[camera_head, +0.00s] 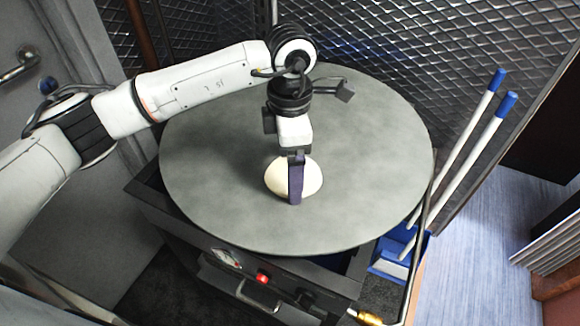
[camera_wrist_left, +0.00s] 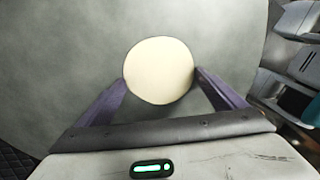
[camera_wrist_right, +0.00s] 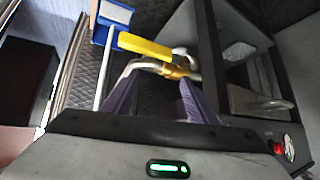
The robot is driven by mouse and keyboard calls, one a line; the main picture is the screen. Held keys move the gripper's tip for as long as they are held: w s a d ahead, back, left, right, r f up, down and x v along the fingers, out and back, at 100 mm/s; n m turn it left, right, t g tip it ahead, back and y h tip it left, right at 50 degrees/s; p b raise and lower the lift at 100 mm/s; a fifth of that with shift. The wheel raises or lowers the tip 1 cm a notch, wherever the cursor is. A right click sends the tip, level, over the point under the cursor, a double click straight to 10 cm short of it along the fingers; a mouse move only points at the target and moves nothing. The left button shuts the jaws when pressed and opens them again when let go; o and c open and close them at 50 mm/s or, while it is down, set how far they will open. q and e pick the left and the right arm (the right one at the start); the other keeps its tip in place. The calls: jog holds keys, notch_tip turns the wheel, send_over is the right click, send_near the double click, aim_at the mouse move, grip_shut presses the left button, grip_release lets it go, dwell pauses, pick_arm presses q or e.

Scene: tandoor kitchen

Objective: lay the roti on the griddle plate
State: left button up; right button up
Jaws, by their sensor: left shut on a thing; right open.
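The roti (camera_head: 310,179) is a small, pale cream round disc. It is over the middle of the large round grey griddle plate (camera_head: 210,190) in the head view. My left gripper (camera_head: 295,195) points down over the plate and is shut on the roti. In the left wrist view the roti (camera_wrist_left: 158,71) sits between the two purple fingertips (camera_wrist_left: 160,82), with the griddle plate (camera_wrist_left: 60,60) behind it. I cannot tell whether the roti touches the plate. My right gripper (camera_wrist_right: 150,85) is open and empty in the right wrist view, away from the plate.
A dark stand with a gauge and a red knob (camera_head: 262,278) is under the plate. Two white rods with blue tips (camera_head: 496,80) lean at the right by a blue container (camera_head: 388,266). A brass gas fitting (camera_head: 368,318) is at the front. Metal mesh (camera_head: 400,50) stands behind.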

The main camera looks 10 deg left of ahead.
pick_arm(q)
jog(key=shift+f, duration=0.1)
pick_arm(e)
jog(key=shift+f, duration=0.15)
pick_arm(q)
jog(key=o, duration=0.4)
jog(key=shift+o, duration=0.2)
notch_tip(320, 180, up, 6)
jog(key=p, duration=0.3)
jog(key=shift+r, duration=0.2)
pick_arm(e)
notch_tip(320, 180, up, 4)
jog(key=shift+w+f, duration=0.1)
jog(key=shift+f, duration=0.35)
pick_arm(q)
notch_tip(320, 180, up, 6)
